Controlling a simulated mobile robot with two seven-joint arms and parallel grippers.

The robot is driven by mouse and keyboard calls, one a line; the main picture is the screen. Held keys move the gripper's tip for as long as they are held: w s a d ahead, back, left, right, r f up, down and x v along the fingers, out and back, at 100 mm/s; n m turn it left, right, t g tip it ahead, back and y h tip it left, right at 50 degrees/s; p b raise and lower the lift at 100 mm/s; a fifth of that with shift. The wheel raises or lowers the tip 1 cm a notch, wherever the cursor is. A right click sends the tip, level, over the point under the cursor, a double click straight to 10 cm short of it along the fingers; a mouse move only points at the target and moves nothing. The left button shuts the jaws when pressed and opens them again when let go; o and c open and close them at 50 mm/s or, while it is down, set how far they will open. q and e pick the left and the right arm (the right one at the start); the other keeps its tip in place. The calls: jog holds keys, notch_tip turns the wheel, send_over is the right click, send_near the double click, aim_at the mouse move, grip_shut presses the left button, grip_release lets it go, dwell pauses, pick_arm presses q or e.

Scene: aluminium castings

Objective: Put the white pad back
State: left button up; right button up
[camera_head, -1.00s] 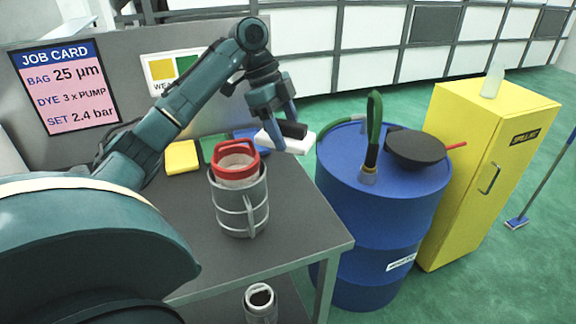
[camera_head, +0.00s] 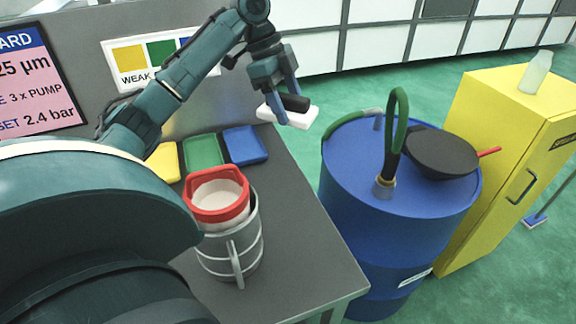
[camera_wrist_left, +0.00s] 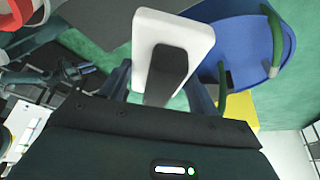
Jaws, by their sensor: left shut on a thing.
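The white pad (camera_head: 299,118) is a flat block with a black grip (camera_head: 294,102) on top. My left gripper (camera_head: 287,106) is shut on it and holds it in the air near the table's far right corner, beside the drum. The pad also shows in the left wrist view (camera_wrist_left: 172,30), with the black grip (camera_wrist_left: 166,78) between my fingers. My right gripper is not in view.
A grey metal jug (camera_head: 228,258) with a red-rimmed filter (camera_head: 222,205) in it stands on the table (camera_head: 300,235). A blue drum (camera_head: 400,225) with a green hose and a black lid (camera_head: 443,152) stands to the right, with a yellow cabinet (camera_head: 490,170) beyond.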

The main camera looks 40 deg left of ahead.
pick_arm(q)
jog(key=b, duration=0.8)
send_over(293, 193)
jog(key=a, duration=0.2)
notch_tip(293, 193, down, 12)
jog(key=f, duration=0.5)
jog(key=shift+s+d+f+b, duration=0.15)
jog(key=shift+s+d+b, duration=0.05)
jog(key=shift+b, duration=0.15)
notch_tip(293, 193, down, 4)
jog(key=shift+f, duration=0.15)
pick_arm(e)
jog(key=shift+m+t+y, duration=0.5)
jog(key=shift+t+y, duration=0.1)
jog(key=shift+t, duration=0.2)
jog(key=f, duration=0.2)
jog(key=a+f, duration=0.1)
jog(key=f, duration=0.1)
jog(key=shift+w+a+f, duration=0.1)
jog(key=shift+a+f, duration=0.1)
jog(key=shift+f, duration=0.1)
pick_arm(q)
jog(key=shift+f, duration=0.1)
jog(key=o, duration=0.8)
jog(key=shift+c, duration=0.2)
jog(key=shift+o, duration=0.9)
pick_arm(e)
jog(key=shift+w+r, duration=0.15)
